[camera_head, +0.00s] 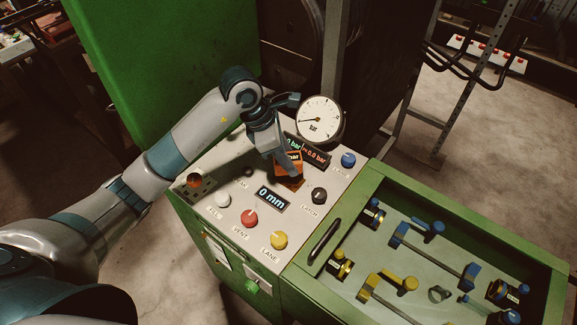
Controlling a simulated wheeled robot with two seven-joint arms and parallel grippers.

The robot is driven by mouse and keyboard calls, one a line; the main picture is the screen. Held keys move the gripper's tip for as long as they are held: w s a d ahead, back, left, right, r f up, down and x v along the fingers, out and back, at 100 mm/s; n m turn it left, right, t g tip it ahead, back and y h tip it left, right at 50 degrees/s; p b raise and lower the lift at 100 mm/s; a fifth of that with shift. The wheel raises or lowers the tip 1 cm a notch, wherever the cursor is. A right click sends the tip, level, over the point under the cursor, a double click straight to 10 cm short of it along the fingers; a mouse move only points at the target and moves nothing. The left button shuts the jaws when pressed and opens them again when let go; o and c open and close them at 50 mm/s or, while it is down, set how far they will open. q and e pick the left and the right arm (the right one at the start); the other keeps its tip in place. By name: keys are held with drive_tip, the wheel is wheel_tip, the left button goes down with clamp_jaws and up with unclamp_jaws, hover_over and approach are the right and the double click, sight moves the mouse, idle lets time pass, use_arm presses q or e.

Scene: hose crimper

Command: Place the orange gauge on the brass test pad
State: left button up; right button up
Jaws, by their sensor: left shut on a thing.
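My left gripper (280,150) reaches over the control panel from the left and is shut on the orange gauge (289,166), a small orange block with a dark marked face. The fingers cover part of the gauge. A brownish patch that looks like the brass test pad (291,184) shows just under the gauge, mostly hidden by it. I cannot tell whether the gauge touches it or hangs slightly above. My right gripper is not in view.
The panel (233,180) carries a round white bar dial (320,119), lit displays, a 0 mm display (271,199), and red (250,218), yellow (279,240), black (319,196) and blue (348,160) knobs. A green-framed tray (375,180) with blue and yellow fittings stands at right.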

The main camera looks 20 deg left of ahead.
use_arm(q)
wheel_tip(320, 180, down, 3)
drive_tip(key=shift+p, duration=1.05)
drive_tip(key=shift+f, duration=0.45)
drive_tip(key=o, duration=1.3)
drive_tip(key=shift+f, duration=0.1)
